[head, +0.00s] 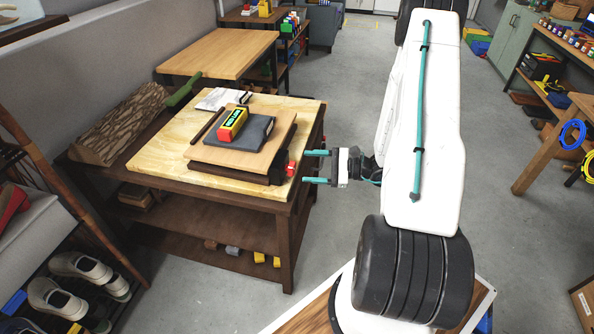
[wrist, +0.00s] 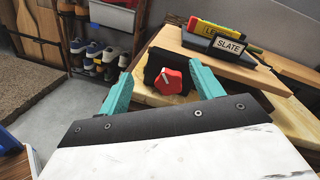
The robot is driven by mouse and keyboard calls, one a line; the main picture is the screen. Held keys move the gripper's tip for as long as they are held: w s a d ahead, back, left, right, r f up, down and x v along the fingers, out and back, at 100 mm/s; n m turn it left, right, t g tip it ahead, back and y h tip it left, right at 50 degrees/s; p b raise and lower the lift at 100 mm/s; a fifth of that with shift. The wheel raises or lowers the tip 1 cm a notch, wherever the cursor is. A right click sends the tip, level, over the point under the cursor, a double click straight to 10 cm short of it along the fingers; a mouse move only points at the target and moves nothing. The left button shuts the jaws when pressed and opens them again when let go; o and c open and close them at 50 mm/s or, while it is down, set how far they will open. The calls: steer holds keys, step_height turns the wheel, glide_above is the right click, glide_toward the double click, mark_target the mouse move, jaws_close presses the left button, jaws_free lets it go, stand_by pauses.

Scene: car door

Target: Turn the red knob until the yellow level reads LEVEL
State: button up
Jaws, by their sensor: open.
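The red knob (head: 291,168) sits on the right side of a dark block under a tilted wooden board. In the wrist view, the knob (wrist: 170,82) shows between my two teal fingers, with a white mark on its face. My gripper (head: 304,167) is open, its fingertips just short of the knob, one on each side; I see no contact. The yellow level (head: 231,123) lies on the dark slate on the board, with a red end and a green display too small to read. In the wrist view, the level (wrist: 217,32) is partly hidden behind the "SLATE" label.
The dark slate (head: 252,137) lies on the wooden board (head: 205,154), on a pale-topped bench (head: 152,158). The grey floor right of the bench is open.

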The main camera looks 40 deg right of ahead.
mark_target(295, 170)
step_height(295, 170, down, 4)
steer(key=d+m+t+h, duration=0.2)
steer(key=d, duration=0.1)
steer(key=shift+m, duration=0.3)
steer(key=x, duration=0.7)
steer(key=shift+s+a+f, duration=0.1)
steer(key=shift+a, duration=0.25)
steer(key=c, duration=1)
